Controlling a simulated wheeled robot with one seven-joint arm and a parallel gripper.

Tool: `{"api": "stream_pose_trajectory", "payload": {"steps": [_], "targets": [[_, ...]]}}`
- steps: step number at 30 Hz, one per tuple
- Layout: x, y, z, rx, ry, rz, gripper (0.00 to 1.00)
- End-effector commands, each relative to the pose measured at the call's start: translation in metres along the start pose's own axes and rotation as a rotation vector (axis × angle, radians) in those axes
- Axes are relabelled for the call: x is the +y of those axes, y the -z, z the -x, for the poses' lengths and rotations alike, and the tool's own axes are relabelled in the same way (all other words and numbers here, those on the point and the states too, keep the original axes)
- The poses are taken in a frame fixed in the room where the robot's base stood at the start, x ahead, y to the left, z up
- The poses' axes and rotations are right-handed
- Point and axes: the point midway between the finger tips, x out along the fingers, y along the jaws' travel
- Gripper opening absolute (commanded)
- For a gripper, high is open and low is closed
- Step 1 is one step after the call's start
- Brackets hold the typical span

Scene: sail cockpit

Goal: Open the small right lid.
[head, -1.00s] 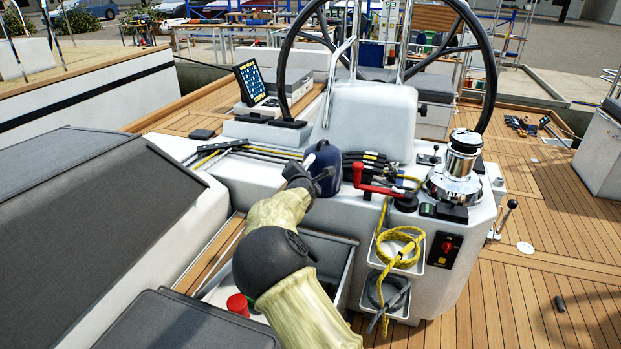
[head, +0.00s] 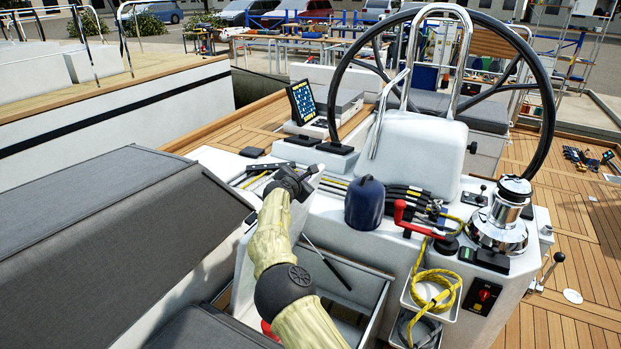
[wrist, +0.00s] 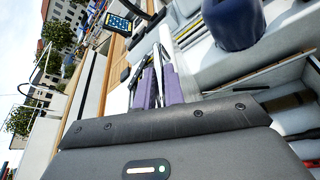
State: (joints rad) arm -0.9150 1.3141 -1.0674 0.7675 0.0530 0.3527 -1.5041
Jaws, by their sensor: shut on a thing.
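My gripper (head: 301,178) is shut at the upper edge of a pale panel (head: 311,184), which looks like the raised small right lid. The fingers hide part of that edge. Below it, a locker (head: 372,284) is open, and a thin dark rod (head: 328,264) slants up out of it. In the wrist view, the purple-grey fingers (wrist: 160,87) are close together around a thin pale edge. The lid's exact angle is hard to tell.
A dark blue rounded cover (head: 365,204) stands right of my gripper. Beyond it are a red handle (head: 400,222), a chrome winch (head: 503,213) and a yellow rope (head: 434,292). A grey cushioned cover (head: 120,240) lies left. The steering wheel (head: 540,90) rises behind.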

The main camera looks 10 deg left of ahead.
Motion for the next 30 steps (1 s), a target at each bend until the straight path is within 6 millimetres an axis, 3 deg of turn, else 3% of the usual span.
{"api": "stream_pose_trajectory", "payload": {"steps": [9,25,26,27,29,30], "targets": [[0.019,0.006,0.003,-0.001,0.004,0.0,0.0],[0.023,0.008,0.004,-0.002,0.004,-0.002,0.0],[0.023,0.008,0.004,-0.002,0.004,-0.002,0.15],[0.023,0.008,0.004,-0.002,0.004,-0.002,0.23],[0.024,0.008,0.004,-0.002,0.003,-0.002,0.33],[0.024,0.008,0.004,-0.002,0.003,-0.002,0.33]]}}
